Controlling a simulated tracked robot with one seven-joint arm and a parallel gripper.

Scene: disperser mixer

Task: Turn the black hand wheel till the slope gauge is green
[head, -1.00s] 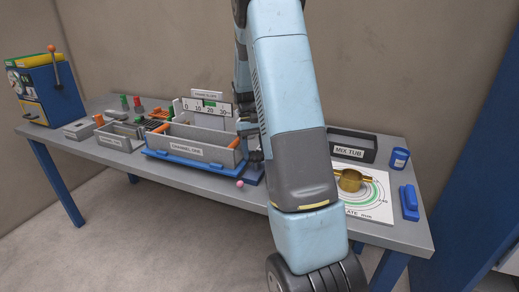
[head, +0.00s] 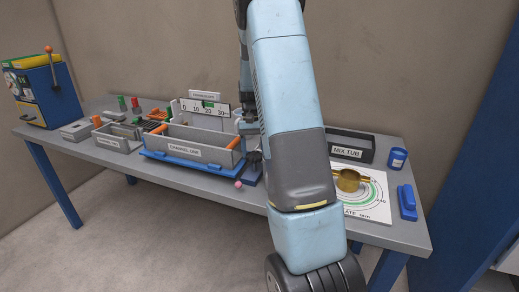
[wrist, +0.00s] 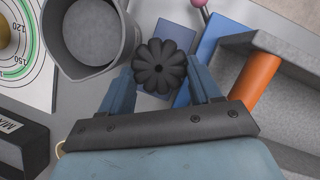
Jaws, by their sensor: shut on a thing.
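The black hand wheel (wrist: 160,66) is a lobed knob in the wrist view. My gripper (wrist: 162,78) has its two blue fingers on either side of it and is shut on it. In the head view my arm hides most of the gripper and wheel. The slope gauge (head: 206,109) is a white scale plate marked 0 to 30, behind the channel, with a green patch near its top. Its pointer is too small to read. The channel one trough (head: 185,151) is grey, on a blue base, left of my arm.
A grey round pot (wrist: 90,35) is close to the left finger in the wrist view. An orange cylinder (wrist: 255,80) is near the right finger. A black mix tub (head: 352,147) and a brass cup (head: 347,181) on a white plate stand right of my arm.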

